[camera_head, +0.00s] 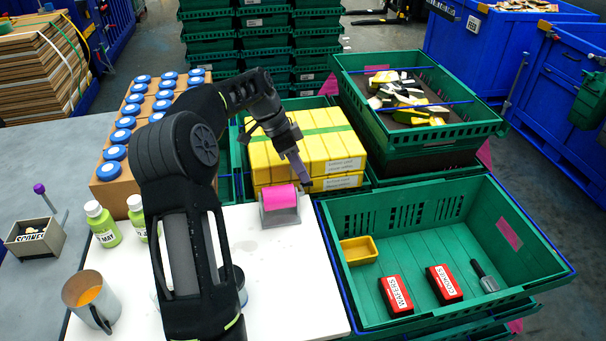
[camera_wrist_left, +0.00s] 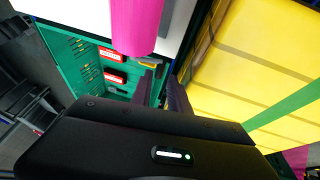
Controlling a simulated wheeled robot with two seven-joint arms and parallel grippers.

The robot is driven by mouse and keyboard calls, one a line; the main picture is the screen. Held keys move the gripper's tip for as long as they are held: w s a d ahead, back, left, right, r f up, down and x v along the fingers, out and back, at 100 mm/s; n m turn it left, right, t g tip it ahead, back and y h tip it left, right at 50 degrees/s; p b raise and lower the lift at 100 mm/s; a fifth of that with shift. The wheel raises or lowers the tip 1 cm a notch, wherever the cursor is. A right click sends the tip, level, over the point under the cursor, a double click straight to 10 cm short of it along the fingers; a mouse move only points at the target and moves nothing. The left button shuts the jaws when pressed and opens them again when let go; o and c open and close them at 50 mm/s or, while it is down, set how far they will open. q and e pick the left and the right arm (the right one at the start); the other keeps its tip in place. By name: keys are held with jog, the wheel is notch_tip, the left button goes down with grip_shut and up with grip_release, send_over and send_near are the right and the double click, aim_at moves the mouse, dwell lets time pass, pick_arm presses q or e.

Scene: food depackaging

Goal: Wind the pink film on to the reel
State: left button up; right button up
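The pink film shows as a pink roll (camera_head: 279,197) lying on a small grey holder (camera_head: 283,216) at the back right of the white table. The roll also shows large at the top of the left wrist view (camera_wrist_left: 135,25). I cannot make out a separate loose end of film. My left gripper (camera_head: 304,180) points down just right of the roll, beside the yellow boxes. In the left wrist view its two fingers (camera_wrist_left: 163,90) stand a little apart with nothing visible between them. They appear apart from the roll. My right gripper is in neither view.
Yellow boxes (camera_head: 305,152) stand close behind the holder. A green crate (camera_head: 415,235) with red boxes and a yellow tub is at the right. Green bottles (camera_head: 103,224), a metal mug (camera_head: 92,301) and blue-lidded jars (camera_head: 122,136) are at the left. The table's front right is clear.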

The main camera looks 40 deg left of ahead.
pick_arm(q)
jog(key=v, duration=0.6)
jog(key=shift+p, duration=0.4)
jog(key=shift+s, duration=0.1)
jog(key=shift+f, duration=0.1)
jog(key=shift+c, duration=1.3)
jog(key=b, duration=0.1)
jog(key=d+b, duration=0.1)
jog(key=w+d+b, duration=0.1)
jog(key=shift+d+r+m, duration=0.15)
jog(key=shift+r+m, duration=0.15)
jog(key=shift+m, duration=0.1)
grip_shut()
jog(key=s+d+f+m+y+b, duration=0.3)
jog(key=d+m+y+b, duration=0.4)
jog(key=m, duration=1)
jog(key=shift+s+d+m+b, duration=0.3)
jog(key=shift+s+d+b, duration=0.4)
jog(key=shift+d, duration=0.25)
